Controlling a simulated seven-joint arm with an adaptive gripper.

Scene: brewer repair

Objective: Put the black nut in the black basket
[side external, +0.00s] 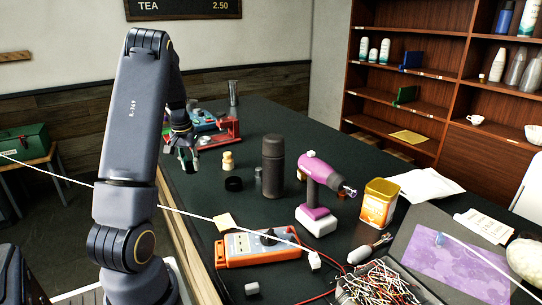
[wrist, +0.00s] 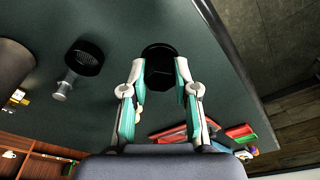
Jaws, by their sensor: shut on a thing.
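My gripper (side external: 187,158) hangs over the far left part of the dark table. In the wrist view its fingertips (wrist: 160,66) are shut on the black nut (wrist: 158,52), a dark, many-sided piece. I cannot make the nut out in the side view. The black basket (wrist: 85,57) is a short round black cup with a mesh-like inside, left of my gripper in the wrist view. In the side view the basket (side external: 233,184) stands on the table, right of and nearer than my gripper, apart from it.
A small metallic cylinder (side external: 258,182) and a tall dark flask (side external: 273,165) stand right of the basket. A wooden peg figure (side external: 228,161) stands behind it. A red rack (side external: 218,134) is behind my gripper. A purple drill (side external: 322,190) and orange meter (side external: 258,248) are nearer.

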